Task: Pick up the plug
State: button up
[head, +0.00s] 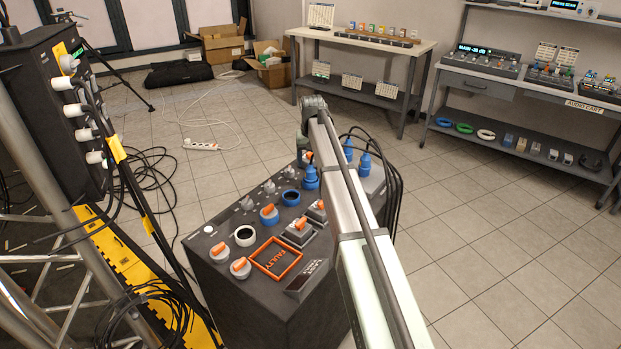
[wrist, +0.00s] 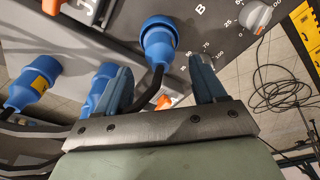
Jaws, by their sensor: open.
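In the wrist view, a blue plug (wrist: 160,42) with a dark cable stands in the panel, ahead of my gripper (wrist: 164,78). My gripper's two blue fingers are apart, with the plug's cable showing between them and nothing held. Two more blue plugs show to the left, one (wrist: 103,88) partly behind the left finger and one (wrist: 35,82) farther out with a yellow label. My fingers are hidden there.
The console (head: 240,292) carries knobs, a white ring (head: 245,236), a blue ring (head: 290,197) and an orange frame marked FAULTY (head: 274,258). Dark cables hang behind my arm. A rack (head: 50,100) with cables stands left, shelves (head: 530,140) right. The floor between is mostly clear.

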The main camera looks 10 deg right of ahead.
aim_at(311, 165)
jog(key=shift+f, duration=2.55)
jog(key=shift+c, duration=0.3)
jog(key=c, duration=1.2)
